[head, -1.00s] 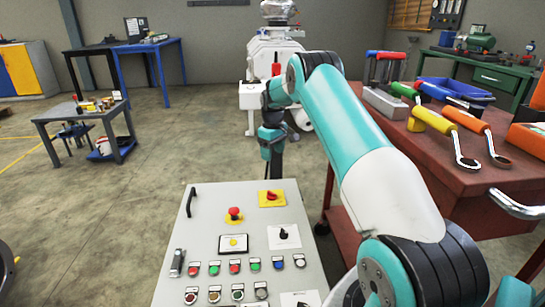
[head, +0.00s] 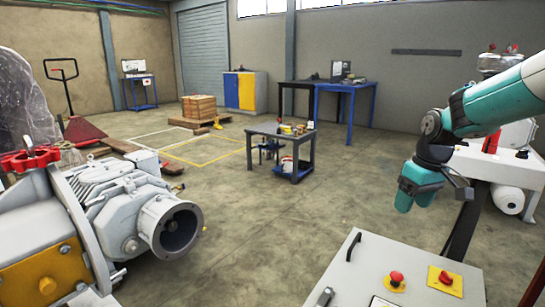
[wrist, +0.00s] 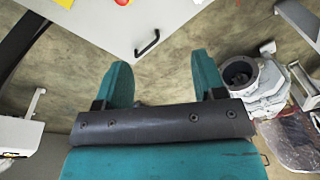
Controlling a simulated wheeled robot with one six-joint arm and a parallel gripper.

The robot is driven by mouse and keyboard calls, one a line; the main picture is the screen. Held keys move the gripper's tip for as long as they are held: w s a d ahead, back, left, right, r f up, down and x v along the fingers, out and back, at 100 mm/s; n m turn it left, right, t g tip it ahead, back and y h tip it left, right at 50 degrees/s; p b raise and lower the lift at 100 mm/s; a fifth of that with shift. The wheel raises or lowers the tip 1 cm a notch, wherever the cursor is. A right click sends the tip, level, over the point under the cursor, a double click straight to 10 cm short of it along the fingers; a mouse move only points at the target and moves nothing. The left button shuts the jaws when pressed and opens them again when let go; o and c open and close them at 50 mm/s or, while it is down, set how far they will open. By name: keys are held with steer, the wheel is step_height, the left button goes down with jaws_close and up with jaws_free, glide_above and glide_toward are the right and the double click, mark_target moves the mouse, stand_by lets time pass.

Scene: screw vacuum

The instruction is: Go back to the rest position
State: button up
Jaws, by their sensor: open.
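My gripper (head: 415,198) hangs at the end of my teal and white arm at the right of the head view, pointing down above the floor. It is open, with nothing between its fingers. In the wrist view, its two teal fingers (wrist: 161,72) stand apart with bare floor between them. A grey control panel (head: 355,270) with a red button and a black handle lies below and in front of it. The panel also shows at the top of the wrist view (wrist: 100,25), apart from the fingers.
A grey machine (head: 125,215) with an open round port stands at the left. A small grey table (head: 281,133) with items on it stands mid-room. A blue table (head: 345,86) is at the back. A white machine (head: 488,160) stands at the right. The central floor is mostly clear.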

steer(key=s+a+r+n+y, duration=0.1)
steer(key=s+a+r, duration=0.2)
steer(key=s+a, duration=0.4)
steer(key=s+a+r+n, duration=0.1)
steer(key=s+a+r, duration=0.1)
steer(key=s+a, duration=0.55)
steer(key=s+a+r+n+g+y+p, duration=0.1)
steer(key=s+a, duration=0.2)
steer(key=s, duration=0.6)
steer(key=s+a+y+p, duration=0.1)
steer(key=s+a, duration=0.1)
steer(key=s, duration=0.6)
step_height(320, 180, up, 24)
steer(key=p, duration=2.3)
steer(key=shift+p, duration=0.35)
steer(key=shift+w, duration=0.1)
steer(key=shift+c, duration=0.3)
